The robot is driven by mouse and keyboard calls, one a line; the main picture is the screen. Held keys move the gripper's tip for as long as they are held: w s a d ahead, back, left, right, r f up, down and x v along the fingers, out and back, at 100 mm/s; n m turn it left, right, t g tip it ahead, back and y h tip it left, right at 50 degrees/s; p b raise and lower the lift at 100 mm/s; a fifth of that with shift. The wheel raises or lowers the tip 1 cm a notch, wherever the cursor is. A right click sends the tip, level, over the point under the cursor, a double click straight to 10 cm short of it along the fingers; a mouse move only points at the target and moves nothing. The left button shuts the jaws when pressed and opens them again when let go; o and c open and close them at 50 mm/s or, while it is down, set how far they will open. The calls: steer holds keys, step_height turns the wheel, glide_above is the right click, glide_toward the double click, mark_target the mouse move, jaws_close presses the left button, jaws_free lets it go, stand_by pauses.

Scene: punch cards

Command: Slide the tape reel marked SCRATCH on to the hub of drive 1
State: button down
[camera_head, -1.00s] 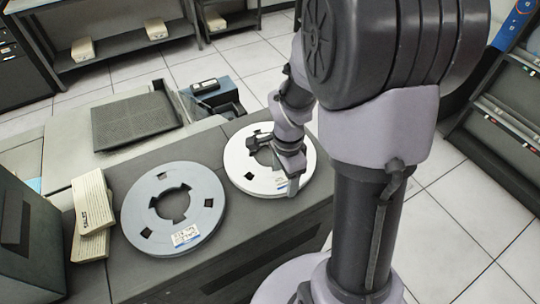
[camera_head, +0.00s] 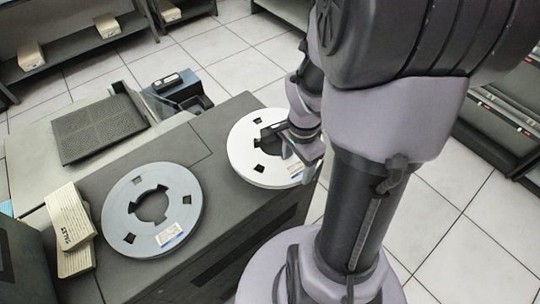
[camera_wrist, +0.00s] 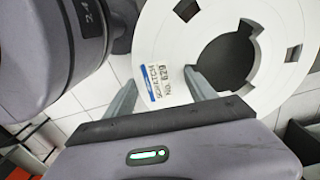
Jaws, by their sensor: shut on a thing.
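The white tape reel (camera_head: 242,150) has a label that reads SCRATCH in the wrist view (camera_wrist: 180,25). My gripper (camera_head: 292,148) is shut on its flange, with one finger beyond the outer rim and the other in the centre opening; the fingers also show in the wrist view (camera_wrist: 160,85). The reel is about level, over the right edge of the dark desk top (camera_head: 95,178). Pale floor shows beside it in the wrist view; I cannot tell whether it touches the desk. My arm hides part of its right side. I cannot make out drive 1 or its hub.
A grey-blue reel (camera_head: 183,205) lies flat on the desk; its label is unreadable. Cream card stacks (camera_head: 68,225) lie at the left. A dark ribbed tray (camera_head: 98,130) and a blue device (camera_head: 178,97) are behind. Shelves (camera_head: 85,45) stand at the back; tiled floor (camera_head: 440,260) is clear at right.

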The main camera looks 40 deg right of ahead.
steer(key=s+d+r+p, duration=0.3)
steer(key=s+r+p, duration=0.1)
steer(key=r, duration=0.1)
steer(key=shift+d+r+p, duration=0.15)
steer(key=shift+r+p, duration=0.1)
steer(key=shift+p, duration=0.05)
stand_by(0.4)
